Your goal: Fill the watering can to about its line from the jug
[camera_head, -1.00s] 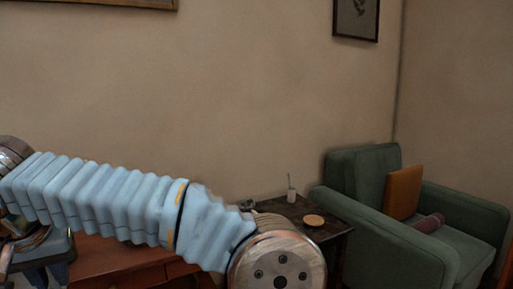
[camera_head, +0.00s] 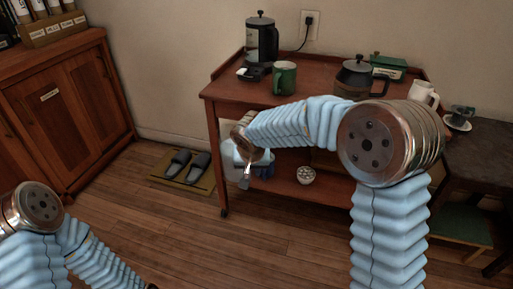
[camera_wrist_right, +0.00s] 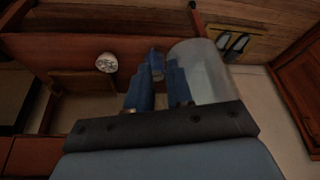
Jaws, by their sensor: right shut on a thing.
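My right gripper (camera_head: 262,170) is low in front of the cart, partly hidden behind my own wrist. In the right wrist view its blue fingers (camera_wrist_right: 158,90) are shut on a clear, pale, see-through vessel, which looks like the jug (camera_wrist_right: 205,72). The jug's body lies just right of the fingers there, and the part gripped is mostly hidden. In the head view only a pale bit of the jug (camera_head: 230,152) shows beside my wrist. I cannot make out a watering can in either view. Of my left arm only links show, at the lower left; its gripper is outside the picture.
A red-brown cart (camera_head: 325,85) holds a French press (camera_head: 262,40), a green mug (camera_head: 284,78), a glass coffee pot (camera_head: 355,80), a green box (camera_head: 390,67) and a white mug (camera_head: 423,92). A bowl (camera_head: 306,175) sits on its lower shelf. Slippers (camera_head: 190,162) lie left; floor in front is clear.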

